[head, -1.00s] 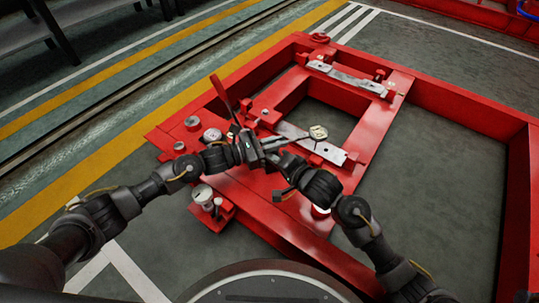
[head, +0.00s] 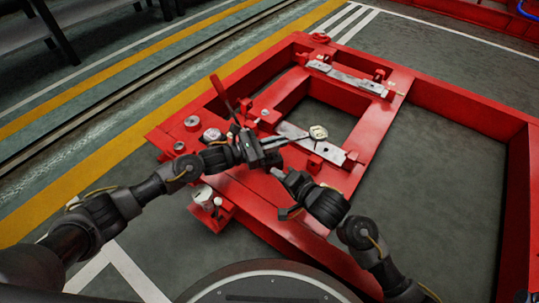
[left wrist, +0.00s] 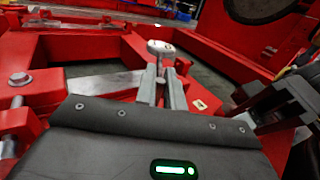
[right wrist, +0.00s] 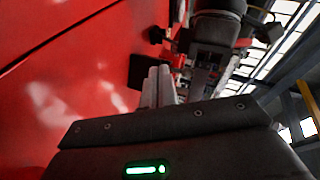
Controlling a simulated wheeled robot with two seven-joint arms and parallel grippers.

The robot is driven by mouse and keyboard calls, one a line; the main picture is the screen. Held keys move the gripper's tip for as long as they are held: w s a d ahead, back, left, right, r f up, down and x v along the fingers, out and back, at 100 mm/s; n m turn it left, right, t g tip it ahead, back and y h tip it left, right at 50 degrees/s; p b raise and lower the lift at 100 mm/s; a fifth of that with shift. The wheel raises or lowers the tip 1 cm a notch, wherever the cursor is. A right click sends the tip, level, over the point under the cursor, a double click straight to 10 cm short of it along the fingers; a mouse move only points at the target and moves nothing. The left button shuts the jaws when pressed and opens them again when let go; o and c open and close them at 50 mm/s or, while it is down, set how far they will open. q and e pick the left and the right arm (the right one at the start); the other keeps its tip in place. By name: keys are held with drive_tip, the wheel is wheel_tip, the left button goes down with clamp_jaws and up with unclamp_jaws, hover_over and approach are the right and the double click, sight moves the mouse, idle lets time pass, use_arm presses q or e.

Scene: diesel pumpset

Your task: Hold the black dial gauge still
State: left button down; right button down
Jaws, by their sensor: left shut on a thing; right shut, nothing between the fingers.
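The dial gauge (head: 318,132) shows its pale round face above the grey metal strip on the red frame. A thin stem runs from it back to my left gripper (head: 280,144). In the left wrist view the gauge (left wrist: 160,47) stands just beyond the fingertips, and the fingers (left wrist: 160,82) are shut on its stem. The exact grip is too small to see. My right gripper (head: 280,173) is shut and empty, below and apart from the left one. In the right wrist view its fingers (right wrist: 160,85) are together with nothing between them.
The red frame (head: 360,165) lies under both arms. A red lever (head: 221,94) stands up behind my left gripper. Round metal pieces (head: 202,194) sit at the frame's left end. A grey strip (head: 345,76) lies on the far crossbar. The floor inside the frame is clear.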

use_arm(q)
drive_tip(key=shift+s+d+f, duration=0.1)
drive_tip(key=shift+s+f, duration=0.05)
drive_tip(key=shift+s, duration=0.05)
use_arm(e)
drive_tip(key=shift+s+d+f, duration=0.25)
drive_tip(key=shift+s, duration=0.35)
drive_tip(key=shift+s+d+f, duration=0.2)
drive_tip(key=shift+s+d, duration=0.05)
drive_tip(key=shift+s, duration=0.3)
use_arm(q)
drive_tip(key=c, duration=1.4)
unclamp_jaws()
drive_tip(key=shift+w, duration=0.1)
